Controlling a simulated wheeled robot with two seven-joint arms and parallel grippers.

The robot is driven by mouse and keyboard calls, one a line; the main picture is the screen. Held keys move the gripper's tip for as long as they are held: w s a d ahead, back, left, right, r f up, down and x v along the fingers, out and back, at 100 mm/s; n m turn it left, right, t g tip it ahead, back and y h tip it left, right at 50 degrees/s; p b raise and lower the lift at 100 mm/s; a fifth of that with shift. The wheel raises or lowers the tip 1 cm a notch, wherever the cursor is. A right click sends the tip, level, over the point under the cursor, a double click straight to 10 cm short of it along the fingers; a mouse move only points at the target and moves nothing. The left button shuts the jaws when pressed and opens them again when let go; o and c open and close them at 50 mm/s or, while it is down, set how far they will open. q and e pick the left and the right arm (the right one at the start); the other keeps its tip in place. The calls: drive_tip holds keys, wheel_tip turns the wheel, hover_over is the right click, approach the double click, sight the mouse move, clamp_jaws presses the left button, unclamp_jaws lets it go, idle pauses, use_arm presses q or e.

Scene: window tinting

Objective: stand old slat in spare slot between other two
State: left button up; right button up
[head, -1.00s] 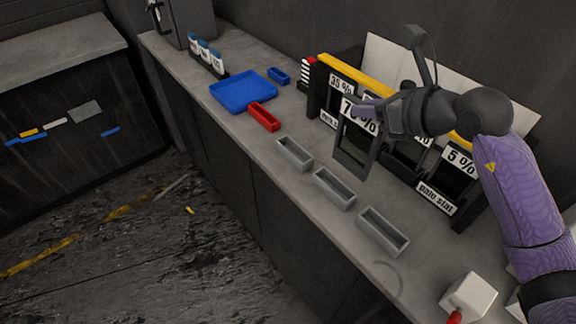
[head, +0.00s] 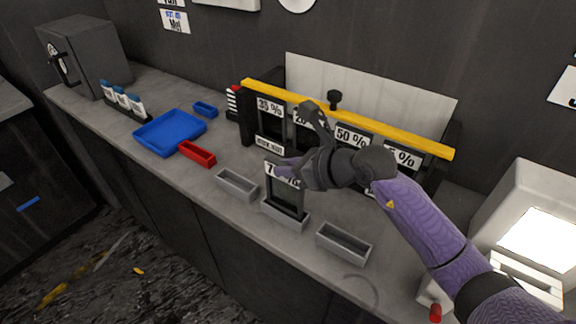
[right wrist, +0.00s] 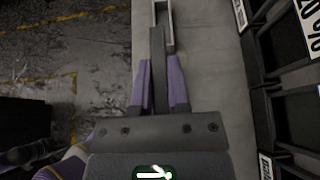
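The dark framed slat (head: 287,199) with a white label, partly hidden by my fingers, stands roughly upright at the middle grey slot (head: 284,222). Its lower end looks to be inside the slot's rim; I cannot tell whether it touches the bottom. My right gripper (head: 286,170) is shut on the slat's upper part. In the right wrist view the slat (right wrist: 158,65) runs between the two purple fingers (right wrist: 160,88). Another grey slot (head: 236,184) lies to the left and one (head: 343,242) to the right, both empty. My left gripper is not in view.
Behind stands a rack with a yellow bar (head: 400,138) and several percent-labelled slats. A red tray (head: 197,153), a blue tray (head: 170,132) and small bottles (head: 121,98) are at the left. A white light box (head: 530,235) is at the right.

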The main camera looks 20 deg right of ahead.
drive_tip(key=o, duration=0.4)
drive_tip(key=shift+o, duration=0.2)
drive_tip(key=shift+r, duration=0.25)
drive_tip(key=p+v, duration=0.1)
drive_tip(key=v, duration=1.1)
drive_tip(key=shift+f, duration=0.15)
